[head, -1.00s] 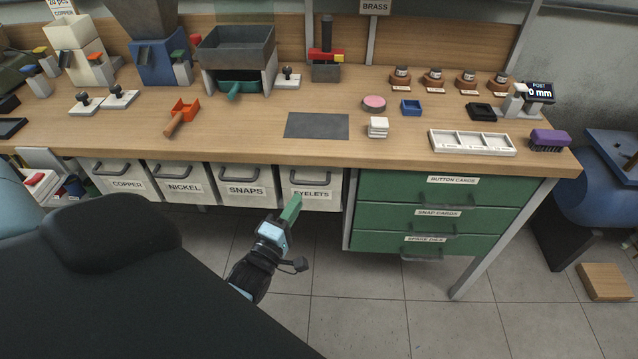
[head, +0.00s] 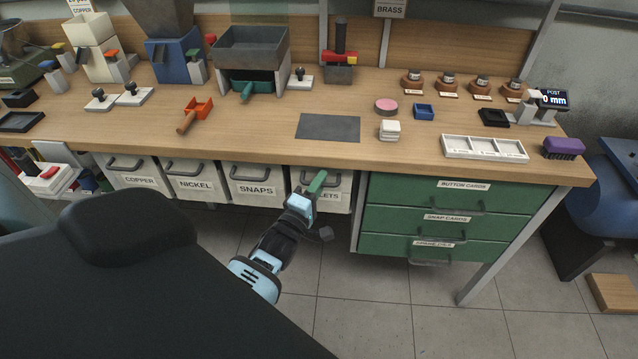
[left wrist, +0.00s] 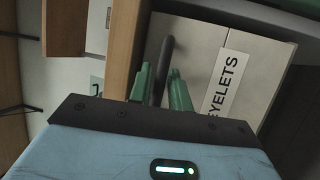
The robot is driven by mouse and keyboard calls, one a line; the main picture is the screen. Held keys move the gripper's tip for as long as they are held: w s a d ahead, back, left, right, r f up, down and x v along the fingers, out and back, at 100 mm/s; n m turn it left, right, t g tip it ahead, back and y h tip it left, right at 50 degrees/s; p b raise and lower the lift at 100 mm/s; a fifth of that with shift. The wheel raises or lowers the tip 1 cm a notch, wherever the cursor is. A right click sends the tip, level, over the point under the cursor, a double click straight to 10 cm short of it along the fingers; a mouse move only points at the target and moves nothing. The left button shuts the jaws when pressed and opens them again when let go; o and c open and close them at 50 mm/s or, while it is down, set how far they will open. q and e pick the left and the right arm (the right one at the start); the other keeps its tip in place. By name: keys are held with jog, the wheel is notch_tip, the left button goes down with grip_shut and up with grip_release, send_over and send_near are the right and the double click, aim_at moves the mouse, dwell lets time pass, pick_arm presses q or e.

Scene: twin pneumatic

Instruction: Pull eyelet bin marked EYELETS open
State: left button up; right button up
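The white EYELETS bin (head: 342,206) hangs under the bench, the rightmost of the row of bins. Its front is level with the other bins, so it looks closed. My left gripper (head: 317,183) is at the bin's front and covers part of its label and its dark handle (head: 337,179). In the left wrist view the green fingers (left wrist: 161,84) stand on either side of the dark handle (left wrist: 166,48), with small gaps showing. The bin's front and label (left wrist: 224,84) lie just beyond. My right gripper is not in view.
Bins marked SNAPS (head: 256,175), NICKEL (head: 195,170) and COPPER (head: 138,166) hang to the left. Green drawers (head: 440,218) stand close on the right. The bench top's front edge (head: 300,161) overhangs the bins. The tiled floor in front is clear.

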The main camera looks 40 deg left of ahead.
pick_arm(q)
grip_shut()
